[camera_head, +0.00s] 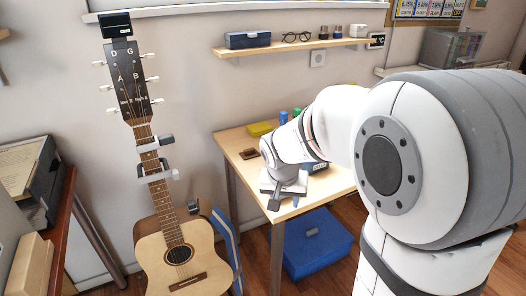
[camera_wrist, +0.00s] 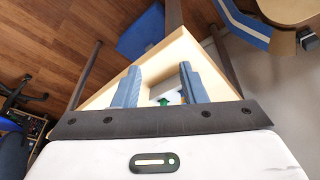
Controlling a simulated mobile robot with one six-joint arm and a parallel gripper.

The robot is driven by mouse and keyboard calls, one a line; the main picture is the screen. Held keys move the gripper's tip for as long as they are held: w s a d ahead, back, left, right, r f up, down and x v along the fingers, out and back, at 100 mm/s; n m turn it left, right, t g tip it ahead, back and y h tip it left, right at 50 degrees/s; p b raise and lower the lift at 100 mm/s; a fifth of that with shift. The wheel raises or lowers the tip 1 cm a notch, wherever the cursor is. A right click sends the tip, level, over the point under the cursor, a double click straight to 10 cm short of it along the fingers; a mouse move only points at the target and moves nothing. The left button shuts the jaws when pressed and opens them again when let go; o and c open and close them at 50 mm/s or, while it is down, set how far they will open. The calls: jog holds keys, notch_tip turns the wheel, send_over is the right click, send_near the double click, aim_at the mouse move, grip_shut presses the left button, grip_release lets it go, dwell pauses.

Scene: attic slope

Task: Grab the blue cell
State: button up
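My gripper points down over the table's front part. In the wrist view my gripper (camera_wrist: 160,88) has its two blue-grey fingers apart. Between them lies a white patch with a green arrow mark (camera_wrist: 165,101). No cell is clearly visible between the fingers.
A blue bin (camera_head: 318,245) sits below. A guitar (camera_head: 178,245) stands at the left.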

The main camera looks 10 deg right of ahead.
jog(key=w+a+r+m+p, duration=0.1)
jog(key=w+a+r+p, duration=0.1)
jog(key=w+r+p, duration=0.4)
jog(key=shift+t, duration=0.4)
jog(key=x, duration=0.3)
jog(key=b+x, duration=0.1)
jog(key=x, duration=0.5)
jog(key=shift+w+d+r, duration=0.2)
jog(key=shift+w+d, duration=0.1)
jog(key=shift+c, duration=0.4)
grip_shut()
